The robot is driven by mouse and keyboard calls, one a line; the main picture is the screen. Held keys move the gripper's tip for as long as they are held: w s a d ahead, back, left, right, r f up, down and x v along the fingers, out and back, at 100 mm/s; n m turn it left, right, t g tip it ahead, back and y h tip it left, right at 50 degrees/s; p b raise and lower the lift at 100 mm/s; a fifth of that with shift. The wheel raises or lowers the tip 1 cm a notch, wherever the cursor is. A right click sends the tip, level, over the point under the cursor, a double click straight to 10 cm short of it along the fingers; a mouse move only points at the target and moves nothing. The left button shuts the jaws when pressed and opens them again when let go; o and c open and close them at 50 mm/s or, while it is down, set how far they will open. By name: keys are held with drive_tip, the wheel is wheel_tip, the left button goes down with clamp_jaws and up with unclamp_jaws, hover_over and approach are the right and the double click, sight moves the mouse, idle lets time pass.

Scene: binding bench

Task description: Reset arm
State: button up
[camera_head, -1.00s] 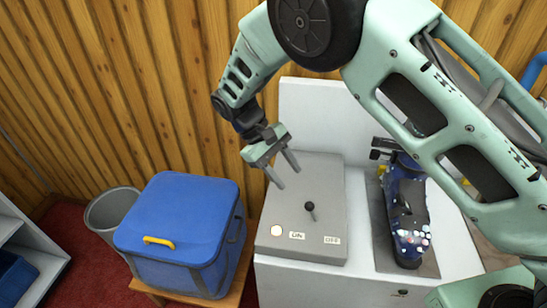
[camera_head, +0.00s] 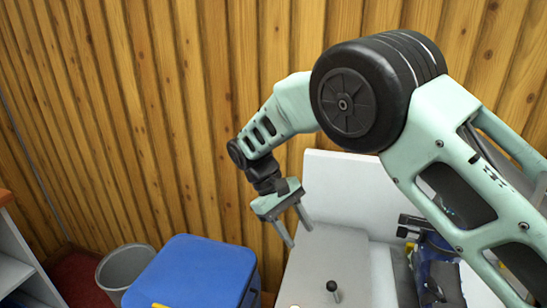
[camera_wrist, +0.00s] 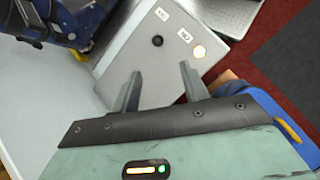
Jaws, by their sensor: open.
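My gripper (camera_head: 297,231) is open and empty, above the grey box with the lever in the head view. It also shows in the wrist view (camera_wrist: 160,82), its two fingers apart with nothing between them. The grey control box (camera_head: 322,268) carries a short black-knobbed lever (camera_head: 333,288); the knob also shows from above in the wrist view (camera_wrist: 157,41).
A blue cooler box (camera_head: 195,275) stands left of the bench, with a grey bin (camera_head: 124,268) beyond it. A dark blue device (camera_head: 432,262) stands right of the control box. A wooden wall (camera_head: 170,130) rises close behind my arm.

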drive_tip(key=s+d+r+t+y, duration=0.1)
drive_tip(key=s+r+y, duration=0.25)
drive_tip(key=s, duration=0.45)
drive_tip(key=s+d+r+t+y, duration=0.1)
drive_tip(key=s+r+y, duration=0.1)
drive_tip(key=s+r, duration=0.4)
drive_tip(key=s+d+t, duration=0.2)
drive_tip(key=s+d, duration=0.3)
drive_tip(key=s, duration=0.7)
drive_tip(key=shift+s+f+n+y, duration=0.25)
drive_tip(key=shift+f+n+y, duration=0.05)
drive_tip(key=shift+f+y, duration=0.15)
